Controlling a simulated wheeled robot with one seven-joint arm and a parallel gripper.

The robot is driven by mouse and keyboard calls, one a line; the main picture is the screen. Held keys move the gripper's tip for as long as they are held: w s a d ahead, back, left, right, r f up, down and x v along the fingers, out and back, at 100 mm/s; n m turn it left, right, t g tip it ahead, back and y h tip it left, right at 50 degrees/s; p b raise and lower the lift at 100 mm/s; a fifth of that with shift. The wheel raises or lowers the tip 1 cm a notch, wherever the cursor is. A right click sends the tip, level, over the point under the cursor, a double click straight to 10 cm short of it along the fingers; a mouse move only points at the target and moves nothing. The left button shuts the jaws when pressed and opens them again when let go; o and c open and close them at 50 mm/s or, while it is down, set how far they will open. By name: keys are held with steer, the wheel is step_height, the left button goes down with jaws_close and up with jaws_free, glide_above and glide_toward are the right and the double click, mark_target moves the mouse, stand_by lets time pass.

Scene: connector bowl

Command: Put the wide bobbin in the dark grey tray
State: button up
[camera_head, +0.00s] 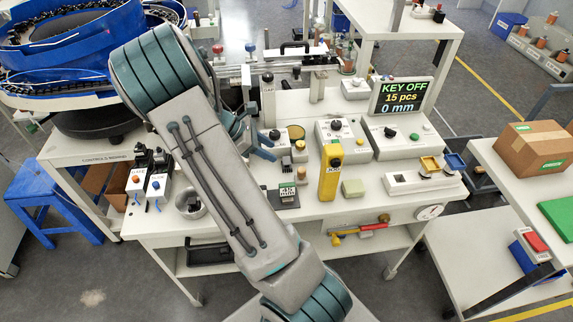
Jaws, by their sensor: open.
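My gripper (262,142) is over the back middle of the white workbench, partly hidden behind my own arm; its blue-teal fingers are apart and I see nothing held between them. I cannot pick out the wide bobbin for certain. A small stacked piece with a yellowish top (300,148) stands just right of the gripper, and a round amber-topped piece (296,132) stands behind it; both are too small to identify. A dark, open tray-like box (208,252) sits on the shelf under the bench at left, partly hidden by my arm; I cannot tell if it is the dark grey tray.
A display (402,95) reads "KEY OFF". A blue feeder (75,45) stands left, a cardboard box (530,148) right.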

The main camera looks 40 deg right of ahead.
mark_target(286, 160)
steer(key=shift+p+x, duration=0.35)
steer(key=shift+x, duration=3.05)
steer(key=shift+w+a+f, duration=0.1)
steer(key=shift+w, duration=0.05)
steer(key=c, duration=0.8)
